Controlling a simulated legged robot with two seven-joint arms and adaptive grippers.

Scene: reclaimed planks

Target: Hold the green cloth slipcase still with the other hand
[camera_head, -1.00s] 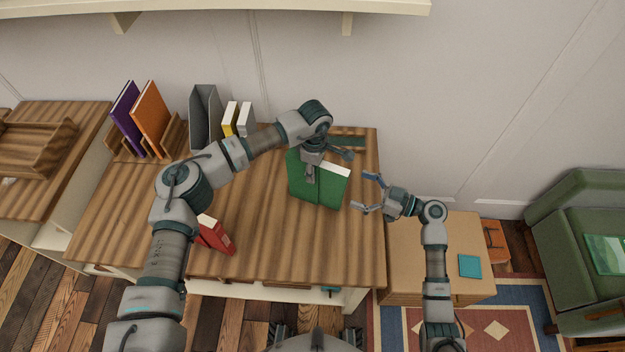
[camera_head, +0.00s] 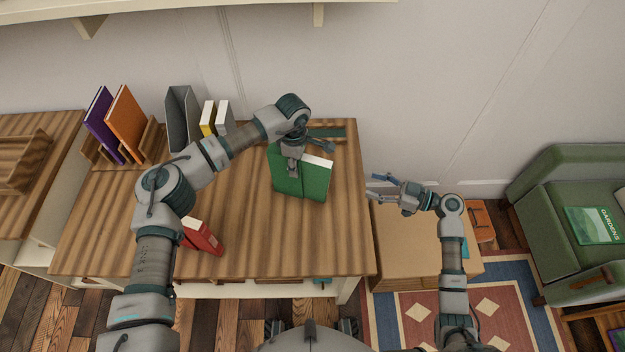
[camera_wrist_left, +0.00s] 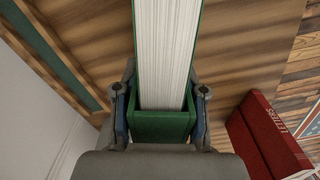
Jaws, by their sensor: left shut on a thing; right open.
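The green cloth slipcase (camera_head: 287,181) stands upright on the wooden desk (camera_head: 240,235). A green book with white page edges (camera_head: 318,161) sits partly in it and sticks out to the right. My left gripper (camera_head: 293,164) is shut on the slipcase from above. The left wrist view shows its fingers on both sides of the slipcase's green end (camera_wrist_left: 162,127), with white pages (camera_wrist_left: 166,55) running out of it. My right gripper (camera_head: 372,184) is open and empty, to the right of the book and apart from it, by the desk's right edge.
A red book (camera_head: 203,237) lies at the desk's front left. A purple book (camera_head: 103,124), an orange book (camera_head: 127,122) and a grey file holder (camera_head: 181,118) stand at the back left. A cardboard box (camera_head: 415,245) is below my right gripper.

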